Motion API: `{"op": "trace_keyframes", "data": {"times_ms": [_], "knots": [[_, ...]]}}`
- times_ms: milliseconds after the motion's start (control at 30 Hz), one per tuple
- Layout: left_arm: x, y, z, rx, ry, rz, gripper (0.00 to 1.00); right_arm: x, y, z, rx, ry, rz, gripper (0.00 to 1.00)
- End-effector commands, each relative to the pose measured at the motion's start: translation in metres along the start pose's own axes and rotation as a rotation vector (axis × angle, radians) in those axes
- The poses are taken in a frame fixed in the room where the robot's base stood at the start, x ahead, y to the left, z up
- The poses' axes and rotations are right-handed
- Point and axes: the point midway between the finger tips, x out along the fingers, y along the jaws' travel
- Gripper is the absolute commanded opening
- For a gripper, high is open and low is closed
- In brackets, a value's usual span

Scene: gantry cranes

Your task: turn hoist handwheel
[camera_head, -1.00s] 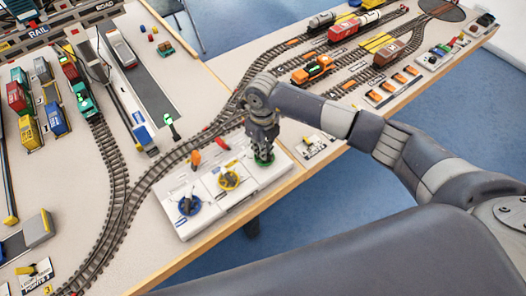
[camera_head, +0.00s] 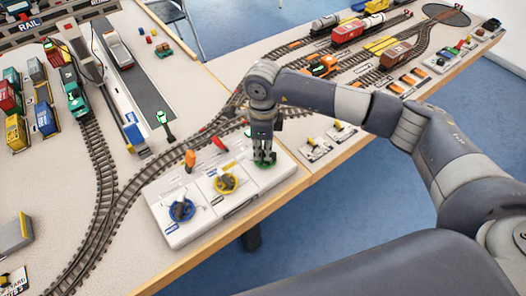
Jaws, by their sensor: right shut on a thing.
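A white control panel (camera_head: 207,221) lies at the table's front edge. It carries a blue handwheel (camera_head: 182,210) on the left, a yellow handwheel (camera_head: 227,183) in the middle and a green handwheel (camera_head: 261,164) on the right. My right gripper (camera_head: 264,156) points down and is shut on the green handwheel, covering much of it. Which of the wheels is the hoist one I cannot read from the labels. My left gripper is not in view.
Railway track (camera_head: 105,183) curves behind the panel. Colored containers (camera_head: 46,119) and a crane stand at the far left. Wagons (camera_head: 346,33) stand at the back right.

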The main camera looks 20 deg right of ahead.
Motion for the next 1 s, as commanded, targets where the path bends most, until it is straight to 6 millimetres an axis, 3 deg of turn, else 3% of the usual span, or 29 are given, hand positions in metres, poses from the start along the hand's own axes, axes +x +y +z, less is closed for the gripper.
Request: {"op": "trace_keyframes", "data": {"times_ms": [500, 533, 600, 1000], "knots": [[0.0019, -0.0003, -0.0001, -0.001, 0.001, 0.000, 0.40, -0.0027, -0.0011, 0.0017, -0.021, -0.006, -0.004, 0.00], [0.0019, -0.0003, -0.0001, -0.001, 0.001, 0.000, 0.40, -0.0027, -0.0011, 0.0017, -0.021, -0.006, -0.004, 0.17], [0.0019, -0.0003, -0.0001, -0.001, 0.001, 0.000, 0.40, -0.0025, -0.0010, 0.0016, -0.021, -0.005, -0.004, 0.30], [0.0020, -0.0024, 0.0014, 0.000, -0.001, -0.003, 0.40, -0.0055, -0.0007, 0.0008, -0.018, -0.003, -0.002, 0.30]]}}
